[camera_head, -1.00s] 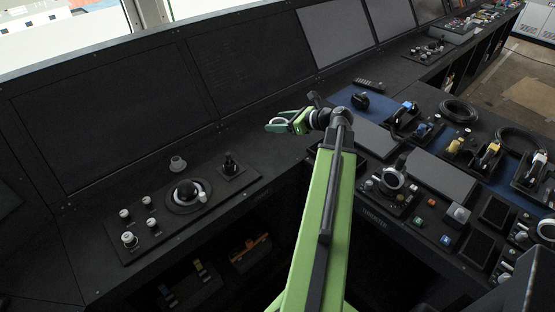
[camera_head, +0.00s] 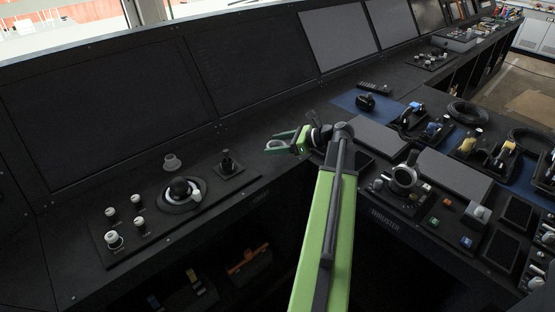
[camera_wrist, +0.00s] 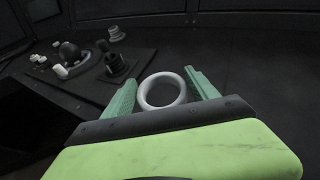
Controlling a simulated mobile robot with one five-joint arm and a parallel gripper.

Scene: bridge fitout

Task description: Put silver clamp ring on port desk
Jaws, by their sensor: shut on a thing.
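The silver clamp ring (camera_wrist: 142,93) sits between the two green fingers of my gripper (camera_wrist: 160,88) in the wrist view, its hole facing up. In the head view my gripper (camera_head: 278,143) points left, and the ring shows small and pale between the fingers. The port desk (camera_head: 255,190), the black console on the left, lies below and left of my gripper. The ring appears apart from the desk top; its exact height is hard to tell.
A panel with a trackball (camera_head: 180,188), several white knobs and a black knob (camera_head: 227,162) takes up the desk's left. A small grey stepped piece (camera_head: 172,161) stands behind it. Bare desk lies right of the panel. Dark screens (camera_head: 95,115) rise behind. A crowded console (camera_head: 455,175) lies right.

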